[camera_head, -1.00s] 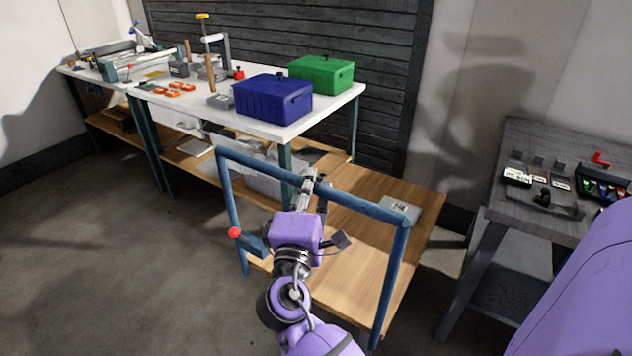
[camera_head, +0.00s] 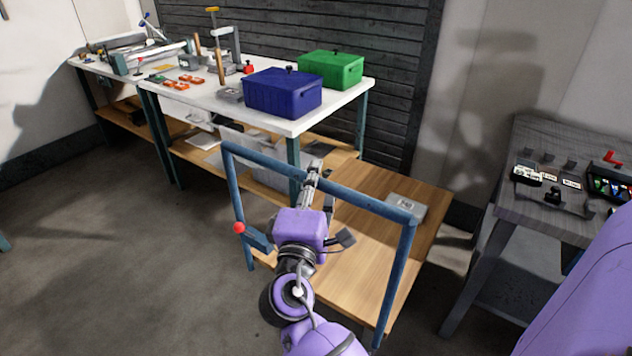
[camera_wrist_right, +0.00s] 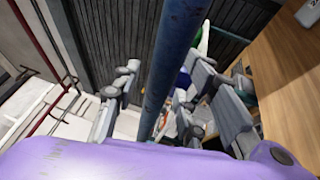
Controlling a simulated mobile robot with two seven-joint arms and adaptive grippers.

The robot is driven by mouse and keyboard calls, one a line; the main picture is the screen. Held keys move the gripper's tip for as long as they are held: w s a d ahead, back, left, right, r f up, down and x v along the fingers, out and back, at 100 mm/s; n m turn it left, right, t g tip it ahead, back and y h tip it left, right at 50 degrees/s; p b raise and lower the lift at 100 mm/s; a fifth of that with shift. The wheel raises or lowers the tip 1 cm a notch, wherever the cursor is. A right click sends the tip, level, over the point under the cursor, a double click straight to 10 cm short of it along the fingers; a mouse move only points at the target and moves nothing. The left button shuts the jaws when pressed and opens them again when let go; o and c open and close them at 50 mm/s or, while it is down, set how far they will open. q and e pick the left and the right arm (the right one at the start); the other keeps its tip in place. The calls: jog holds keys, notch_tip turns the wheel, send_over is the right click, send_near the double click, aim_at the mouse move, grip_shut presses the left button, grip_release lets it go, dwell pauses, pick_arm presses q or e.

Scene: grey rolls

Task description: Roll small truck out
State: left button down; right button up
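The small truck is a low cart with a wooden deck (camera_head: 350,262) and a tall blue tube handle (camera_head: 360,192) at its near side. My right gripper (camera_head: 314,170) is at the top bar of the handle, left of its middle. In the right wrist view, the blue bar (camera_wrist_right: 178,60) runs between the two fingers of this gripper (camera_wrist_right: 165,90). Gaps show on both sides of the bar, so the fingers are open around it. My left gripper is out of view. My right forearm hides part of the deck.
A white-topped workbench (camera_head: 345,96) with a blue box (camera_head: 282,95) and a green box (camera_head: 330,70) stands behind the truck at the left. A grey table (camera_head: 535,200) stands at the right. A grey box (camera_head: 405,206) lies on the deck. The floor at left is clear.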

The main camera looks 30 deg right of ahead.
jog(key=shift+s+a, duration=0.1)
jog(key=shift+s+a+f, duration=0.15)
jog(key=shift+s+a, duration=0.1)
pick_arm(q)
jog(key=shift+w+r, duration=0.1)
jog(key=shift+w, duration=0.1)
pick_arm(e)
jog(key=v, duration=1.1)
